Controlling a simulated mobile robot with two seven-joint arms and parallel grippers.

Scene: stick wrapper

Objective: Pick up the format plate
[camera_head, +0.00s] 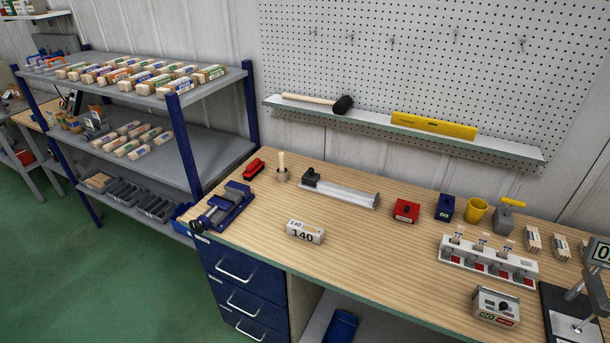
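A small white-grey block marked "140" (304,233), which looks like the format plate, lies on the wooden workbench top (370,265) near the front edge, left of the bench's middle. Its label shows on the top and front faces. Nothing touches it and the bench around it is clear. Neither of my grippers shows in the head view.
A blue vise (225,206) stands left of the block, and a grey metal rail (340,190) lies behind it. A red box (405,210), a white holder with several slots (487,259) and a button box (496,306) stand right. A loaded shelf (215,85) is left.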

